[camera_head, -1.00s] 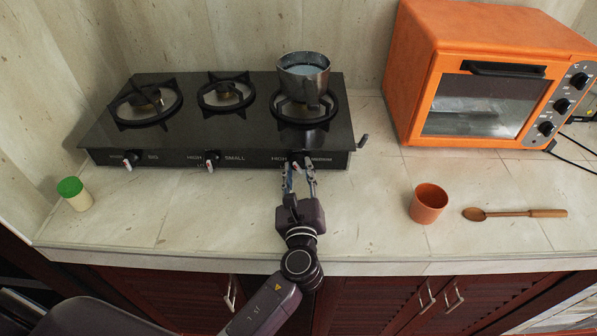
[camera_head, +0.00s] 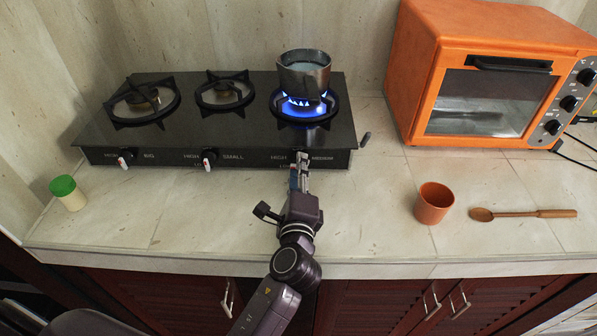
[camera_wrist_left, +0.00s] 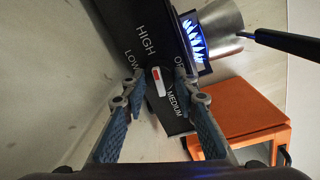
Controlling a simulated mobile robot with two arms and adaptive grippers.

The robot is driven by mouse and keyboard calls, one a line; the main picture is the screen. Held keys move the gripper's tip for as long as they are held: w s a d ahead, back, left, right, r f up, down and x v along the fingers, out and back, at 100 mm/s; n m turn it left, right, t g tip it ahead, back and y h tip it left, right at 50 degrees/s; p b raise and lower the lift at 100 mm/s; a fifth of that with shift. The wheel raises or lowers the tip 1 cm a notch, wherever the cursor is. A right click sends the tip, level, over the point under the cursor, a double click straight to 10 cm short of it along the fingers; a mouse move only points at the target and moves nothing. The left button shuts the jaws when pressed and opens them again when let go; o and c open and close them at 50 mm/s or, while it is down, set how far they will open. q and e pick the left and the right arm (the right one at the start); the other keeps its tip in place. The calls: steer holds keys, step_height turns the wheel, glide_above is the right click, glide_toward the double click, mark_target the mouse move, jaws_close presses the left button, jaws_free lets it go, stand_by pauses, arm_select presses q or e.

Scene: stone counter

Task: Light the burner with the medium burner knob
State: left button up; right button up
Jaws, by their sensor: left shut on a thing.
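The black gas stove (camera_head: 225,137) stands at the back left of the counter. Its right, medium burner (camera_head: 305,107) burns with a blue flame under a metal pot (camera_head: 304,76), and the flame (camera_wrist_left: 194,38) also shows in the left wrist view. My left gripper (camera_head: 300,163) reaches the stove's front at the medium label and mostly hides the knob there. In the left wrist view, the medium burner knob (camera_wrist_left: 157,82), white with a red mark, sits turned between the fingertips, which are shut on it. My right gripper is out of view.
The big knob (camera_head: 124,160) and small knob (camera_head: 209,158) are on the same panel. An orange toaster oven (camera_head: 490,80), orange cup (camera_head: 434,203) and wooden spoon (camera_head: 520,213) are on the right. A green-lidded jar (camera_head: 68,193) stands at the left.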

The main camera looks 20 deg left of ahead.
arm_select(q)
steer(key=shift+f+n, duration=0.1)
steer(key=shift+n, duration=0.6)
steer(key=o, duration=1.2)
steer(key=shift+c, duration=0.2)
